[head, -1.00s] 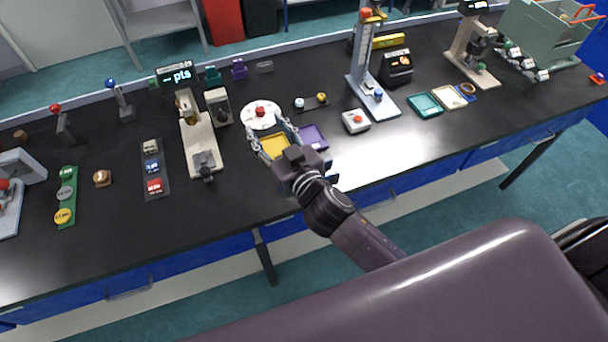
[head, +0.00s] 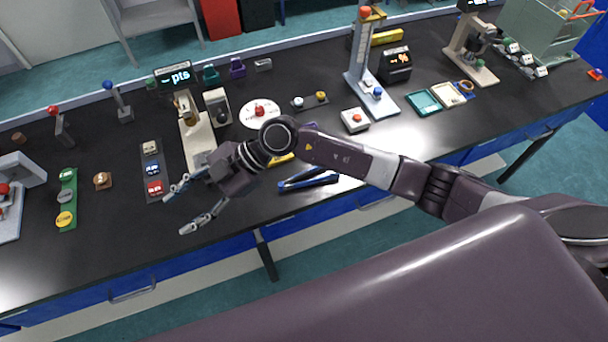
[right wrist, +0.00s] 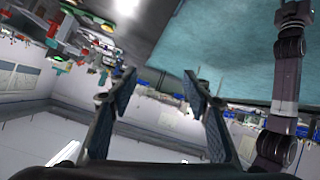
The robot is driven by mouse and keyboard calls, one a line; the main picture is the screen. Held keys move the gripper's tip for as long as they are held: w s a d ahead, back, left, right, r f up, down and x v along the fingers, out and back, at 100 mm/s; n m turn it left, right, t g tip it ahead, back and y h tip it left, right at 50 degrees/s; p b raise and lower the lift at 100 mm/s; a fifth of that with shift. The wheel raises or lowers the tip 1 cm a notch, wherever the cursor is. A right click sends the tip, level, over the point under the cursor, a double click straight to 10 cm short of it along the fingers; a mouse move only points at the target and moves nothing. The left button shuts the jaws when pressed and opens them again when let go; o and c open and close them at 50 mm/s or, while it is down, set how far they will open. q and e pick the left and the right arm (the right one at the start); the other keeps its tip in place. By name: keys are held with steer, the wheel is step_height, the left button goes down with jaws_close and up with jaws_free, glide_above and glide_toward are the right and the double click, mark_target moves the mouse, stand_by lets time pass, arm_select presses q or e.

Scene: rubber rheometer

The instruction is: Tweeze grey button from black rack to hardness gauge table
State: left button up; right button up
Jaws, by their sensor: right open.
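My right gripper (head: 177,210) is open and empty above the front left part of the black bench. Its two spread fingers also show in the right wrist view (right wrist: 160,90), with nothing between them. Blue tweezers (head: 308,181) lie near the bench's front edge, beside my right forearm. A small dark rack (head: 311,100) behind my arm carries a pale grey button (head: 298,102) and a yellow one. A beige instrument (head: 194,130) with a lit "pts" display (head: 174,77) stands behind the gripper, probably the hardness gauge; its front is partly hidden. My left gripper is not in view.
A dark strip (head: 153,177) with beige, blue and red pieces and a green rack (head: 67,210) with round buttons lie left. A white disc (head: 260,112) is behind my arm. A tall stand (head: 371,85) and a white button box (head: 354,120) are right.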

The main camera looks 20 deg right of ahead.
steer(key=w+d+f+m+h, duration=0.1)
steer(key=w+d+f+h, duration=0.2)
steer(key=d+f+h, duration=0.6)
steer(key=m+h, duration=0.3)
steer(key=h, duration=0.1)
glide_toward(301, 177)
steer(key=s+r, duration=0.1)
steer(key=s, duration=0.1)
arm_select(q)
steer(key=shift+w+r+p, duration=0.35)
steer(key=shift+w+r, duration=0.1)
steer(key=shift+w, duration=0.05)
arm_select(e)
steer(key=shift+w+a+t, duration=0.15)
steer(key=shift+t, duration=0.15)
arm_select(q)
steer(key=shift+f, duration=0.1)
arm_select(e)
steer(key=f+b, duration=0.2)
steer(key=f, duration=0.1)
steer(key=f+b, duration=0.2)
steer(key=f, duration=0.1)
steer(key=f+b, duration=0.2)
steer(key=f, duration=0.1)
steer(key=shift+d+b, duration=0.3)
steer(key=shift+d, duration=0.1)
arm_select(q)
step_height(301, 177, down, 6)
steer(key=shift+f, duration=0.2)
